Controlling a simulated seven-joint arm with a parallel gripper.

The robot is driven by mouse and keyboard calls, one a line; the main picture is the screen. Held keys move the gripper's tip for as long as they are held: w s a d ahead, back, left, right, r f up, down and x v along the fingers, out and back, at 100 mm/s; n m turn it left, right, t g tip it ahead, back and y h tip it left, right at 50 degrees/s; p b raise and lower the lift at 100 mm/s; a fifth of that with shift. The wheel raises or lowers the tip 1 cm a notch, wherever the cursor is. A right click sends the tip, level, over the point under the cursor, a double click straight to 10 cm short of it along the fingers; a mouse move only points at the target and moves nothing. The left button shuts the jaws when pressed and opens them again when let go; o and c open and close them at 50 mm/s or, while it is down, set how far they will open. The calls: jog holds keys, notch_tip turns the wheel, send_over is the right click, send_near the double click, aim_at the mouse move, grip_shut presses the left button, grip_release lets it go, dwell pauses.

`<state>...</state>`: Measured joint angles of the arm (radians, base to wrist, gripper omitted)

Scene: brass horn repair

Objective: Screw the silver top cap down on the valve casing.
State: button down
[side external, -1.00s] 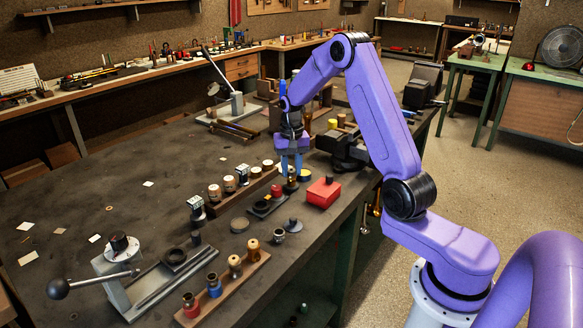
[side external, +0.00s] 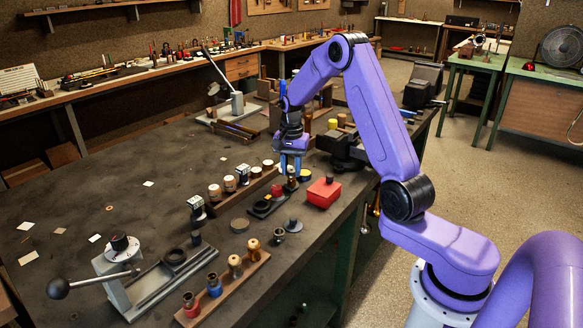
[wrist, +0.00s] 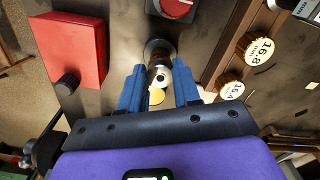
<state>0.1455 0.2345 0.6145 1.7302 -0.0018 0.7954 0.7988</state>
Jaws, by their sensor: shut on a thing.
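My gripper (side external: 290,172) has blue fingers and points down over the bench near its right edge. In the wrist view my gripper (wrist: 160,68) has one finger on each side of a small shiny silver piece, which looks like the top cap (wrist: 158,73). The fingers are shut on it. Just past it, in line with the fingertips, is the dark, brassy valve casing (wrist: 158,48). The casing (side external: 291,186) also shows just under the fingertips in the side view. The meeting of cap and casing is too small and partly covered to tell how they are seated.
A red box (side external: 323,192) with a dark knob stands close, at the right. A wooden rack (side external: 243,190) with round pale-topped pieces, some marked with numbers, runs along the left. A red-topped piece (wrist: 177,8) stands near the casing. A dark vise (side external: 345,145) stands behind.

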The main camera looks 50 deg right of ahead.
jog(key=m, duration=0.2)
jog(key=shift+m, duration=0.3)
jog(key=c, duration=0.6)
grip_release()
jog(key=shift+o, duration=0.2)
jog(key=n, duration=1.2)
jog(key=shift+d, duration=0.1)
jog(key=n, duration=0.4)
